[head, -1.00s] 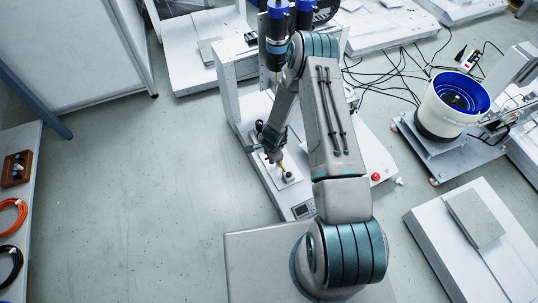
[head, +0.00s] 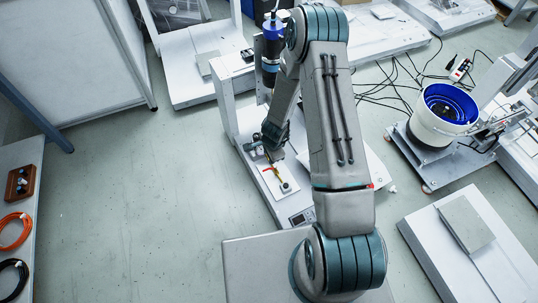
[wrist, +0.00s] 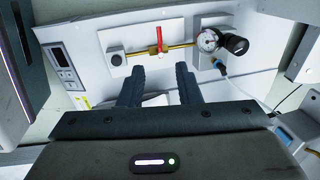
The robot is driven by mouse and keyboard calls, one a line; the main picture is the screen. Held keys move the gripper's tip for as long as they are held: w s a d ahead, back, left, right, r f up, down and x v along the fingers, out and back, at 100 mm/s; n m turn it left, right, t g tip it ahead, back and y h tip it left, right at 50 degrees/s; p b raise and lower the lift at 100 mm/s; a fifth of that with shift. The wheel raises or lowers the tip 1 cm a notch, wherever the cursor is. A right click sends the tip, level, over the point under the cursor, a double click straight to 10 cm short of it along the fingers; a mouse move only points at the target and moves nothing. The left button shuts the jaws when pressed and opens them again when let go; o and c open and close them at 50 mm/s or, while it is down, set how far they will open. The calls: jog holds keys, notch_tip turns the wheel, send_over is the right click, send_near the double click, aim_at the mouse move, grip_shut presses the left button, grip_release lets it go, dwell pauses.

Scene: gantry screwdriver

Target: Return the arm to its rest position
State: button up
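My gripper (wrist: 160,88) is open, with two dark fingers apart and nothing between them in the wrist view. Beyond the fingertips is a white plate (wrist: 130,38) bearing a brass fitting (wrist: 180,47) with a red handle (wrist: 159,38). The fingers look clear of the fitting. In the head view my arm is bent over the gantry screwdriver station, and its wrist hangs beside the plate (head: 292,187). The fingertips are hard to make out there. The blue-and-black screwdriver (head: 271,52) hangs upright just behind my arm and is partly hidden by it.
A pressure gauge (wrist: 208,40) and black regulator (wrist: 235,45) stand beside the fitting. A control panel (wrist: 60,62) is at the left of the station. The white-and-blue bowl feeder (head: 440,122) stands to the right, with loose cables behind. The floor (head: 130,210) at left is clear.

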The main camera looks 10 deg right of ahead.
dwell(0.4)
notch_tip(320, 180, up, 37)
jog(key=s+n+y+p, duration=0.1)
jog(key=s+n+p, duration=0.1)
jog(key=n+p, duration=0.8)
jog(key=s+d+r+n+p, duration=0.1)
jog(key=s+r+p, duration=0.4)
jog(key=r, duration=0.5)
jog(key=s+d+r+n+h+p, duration=0.1)
jog(key=s+d+r+n+p, duration=0.1)
jog(key=s+r+p, duration=0.4)
jog(key=s+d+r+n+p, duration=0.1)
jog(key=s+r+p, duration=0.5)
jog(key=r, duration=0.9)
jog(key=shift+s+d+t+h, duration=0.25)
jog(key=shift+s+t+h, duration=0.05)
jog(key=shift+s, duration=0.8)
